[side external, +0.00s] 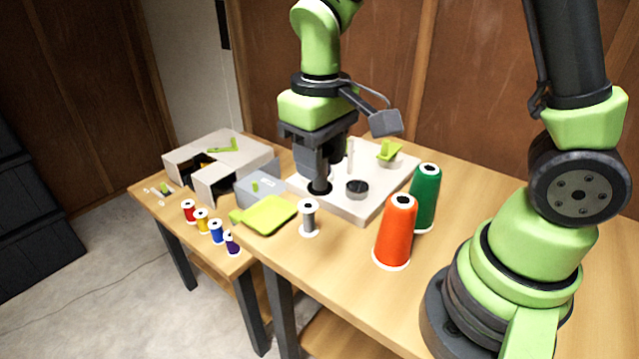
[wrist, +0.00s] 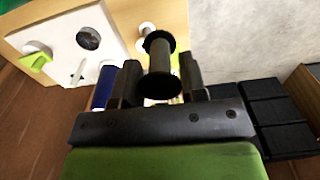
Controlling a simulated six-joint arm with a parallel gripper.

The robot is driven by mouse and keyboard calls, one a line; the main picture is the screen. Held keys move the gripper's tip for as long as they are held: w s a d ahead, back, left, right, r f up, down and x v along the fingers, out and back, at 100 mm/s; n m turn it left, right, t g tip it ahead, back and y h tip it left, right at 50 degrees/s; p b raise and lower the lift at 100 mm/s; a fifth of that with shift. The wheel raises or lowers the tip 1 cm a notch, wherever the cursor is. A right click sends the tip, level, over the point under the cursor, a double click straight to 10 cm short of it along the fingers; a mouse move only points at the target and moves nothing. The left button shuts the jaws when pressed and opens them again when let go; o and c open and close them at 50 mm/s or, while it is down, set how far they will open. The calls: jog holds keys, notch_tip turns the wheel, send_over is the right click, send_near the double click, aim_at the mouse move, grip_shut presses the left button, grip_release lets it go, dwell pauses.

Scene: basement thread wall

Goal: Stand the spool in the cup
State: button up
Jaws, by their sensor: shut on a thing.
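My gripper (side external: 320,165) points down over the left part of a pale board (side external: 345,210). It is shut on a dark spool (side external: 319,187) with black flanges, which shows between the two fingers (wrist: 160,75) in the wrist view. The spool looks upright in the side view; I cannot tell its exact height over the board. A dark round cup (side external: 357,188) stands on the board just right of the spool, apart from it. The cup also shows at upper left in the wrist view (wrist: 88,38). The cup's inside is dark and hard to see.
A grey thread spool (side external: 309,218) stands in front of the board. Orange (side external: 395,232) and green (side external: 425,197) cones stand to the right. A thin pale post (side external: 350,157) and a green piece (side external: 389,150) are behind the cup. A green pan (side external: 267,214) lies left.

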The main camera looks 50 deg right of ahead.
jog(key=w+d+m, duration=0.3)
jog(key=d+m, duration=0.2)
jog(key=d, duration=1.1)
jog(key=shift+m, duration=0.3)
jog(key=shift+d+f, duration=0.15)
jog(key=shift+f, duration=4.2)
jog(key=shift+f, duration=1.75)
jog(key=o, duration=0.8)
